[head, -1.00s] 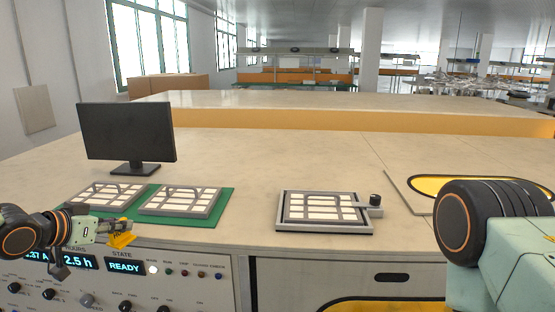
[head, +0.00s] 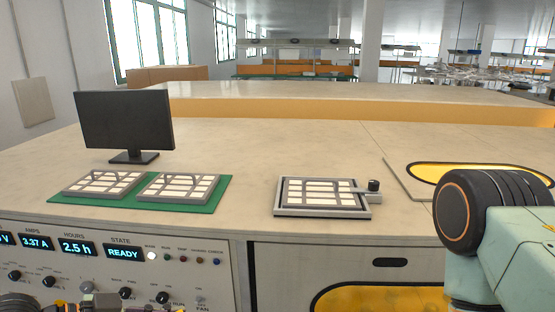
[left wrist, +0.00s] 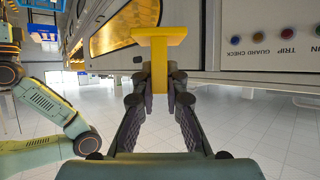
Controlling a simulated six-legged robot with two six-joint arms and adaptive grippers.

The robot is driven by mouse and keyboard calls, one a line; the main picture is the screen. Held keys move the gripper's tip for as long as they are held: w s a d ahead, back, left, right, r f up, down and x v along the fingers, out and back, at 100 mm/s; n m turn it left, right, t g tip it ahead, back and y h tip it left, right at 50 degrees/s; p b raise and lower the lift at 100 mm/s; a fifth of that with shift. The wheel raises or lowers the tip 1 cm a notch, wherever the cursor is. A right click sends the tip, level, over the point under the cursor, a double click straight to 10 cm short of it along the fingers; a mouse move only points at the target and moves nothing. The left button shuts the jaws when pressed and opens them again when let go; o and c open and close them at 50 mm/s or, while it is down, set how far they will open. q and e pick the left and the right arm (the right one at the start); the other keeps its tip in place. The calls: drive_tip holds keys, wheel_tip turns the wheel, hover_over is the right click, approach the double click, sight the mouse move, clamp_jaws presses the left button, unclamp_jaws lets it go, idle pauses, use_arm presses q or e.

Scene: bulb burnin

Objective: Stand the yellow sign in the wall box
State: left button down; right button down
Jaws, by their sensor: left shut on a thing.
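The yellow sign (left wrist: 159,38) shows in the left wrist view as a flat top with a narrower stem below it. My left gripper (left wrist: 160,83) is shut on the stem, with the flat part beyond the fingertips. In the head view only a little of my left arm shows at the bottom left edge, and the sign cannot be clearly made out there. My right arm shows at the right, but its gripper is out of view. I cannot identify the wall box in either view.
A control panel with displays (head: 77,247) and knobs fronts the bench at left. On the bench (head: 300,150) are a monitor (head: 124,122), two trays on a green mat (head: 212,197), and another framed tray (head: 322,212). Open floor (left wrist: 255,125) shows in the left wrist view.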

wheel_tip(320, 180, down, 21)
drive_tip(key=b, duration=2)
drive_tip(key=shift+w+a, duration=0.1)
